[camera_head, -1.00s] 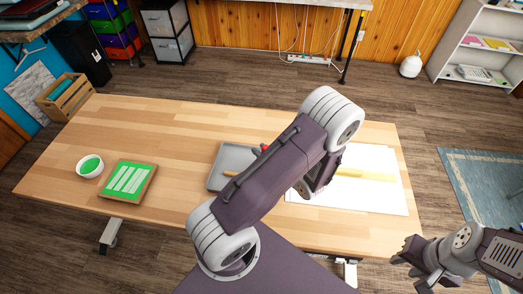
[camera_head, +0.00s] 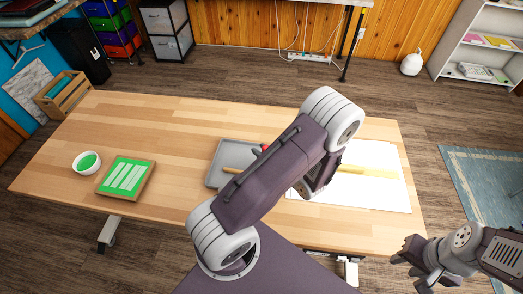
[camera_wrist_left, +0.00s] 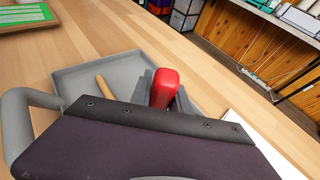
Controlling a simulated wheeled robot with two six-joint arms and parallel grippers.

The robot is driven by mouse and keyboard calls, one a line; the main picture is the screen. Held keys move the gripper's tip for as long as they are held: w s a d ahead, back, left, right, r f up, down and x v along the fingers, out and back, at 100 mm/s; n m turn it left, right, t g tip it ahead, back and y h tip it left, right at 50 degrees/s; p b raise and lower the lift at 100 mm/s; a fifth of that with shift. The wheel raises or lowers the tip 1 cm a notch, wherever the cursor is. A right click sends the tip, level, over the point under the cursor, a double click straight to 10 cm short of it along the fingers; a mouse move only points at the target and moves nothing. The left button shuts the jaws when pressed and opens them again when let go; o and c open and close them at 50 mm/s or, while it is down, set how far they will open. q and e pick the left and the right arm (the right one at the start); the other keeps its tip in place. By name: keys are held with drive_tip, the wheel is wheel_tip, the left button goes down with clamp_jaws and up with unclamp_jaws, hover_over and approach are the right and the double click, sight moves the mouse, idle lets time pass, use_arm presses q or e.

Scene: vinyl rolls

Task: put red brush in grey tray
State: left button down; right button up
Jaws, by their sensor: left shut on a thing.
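The red brush (camera_wrist_left: 165,88) stands up between the fingers of my left gripper (camera_wrist_left: 160,92) in the left wrist view. Only a bit of its red part (camera_head: 265,148) shows past my left arm in the head view. My left gripper is shut on it, over or beside the right part of the grey tray. The grey tray (camera_head: 216,178) lies on the table, partly hidden by my arm; its rim also shows in the left wrist view (camera_wrist_left: 70,72). A wooden-handled tool (camera_wrist_left: 103,88) lies in it. My right gripper (camera_head: 408,256) is off the table's front right corner.
A white sheet (camera_head: 385,195) with a yellow strip (camera_head: 380,172) lies right of my arm. A green-striped frame (camera_head: 126,179) and a white bowl of green paint (camera_head: 87,162) are at the left. The wooden table (camera_head: 150,125) is clear between frame and tray.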

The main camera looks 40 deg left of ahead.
use_arm(q)
drive_tip(key=shift+f, duration=0.15)
unclamp_jaws()
idle(0.4)
idle(0.4)
drive_tip(key=shift+s+d+p, duration=0.2)
drive_tip(key=shift+s+d, duration=0.25)
drive_tip(key=shift+d, duration=1)
drive_tip(key=shift+s+d+p, duration=0.15)
drive_tip(key=shift+s+d, duration=0.25)
drive_tip(key=shift+d, duration=1.05)
drive_tip(key=shift+s+d+p, duration=0.2)
drive_tip(key=shift+s+d, duration=0.25)
drive_tip(key=shift+d, duration=1)
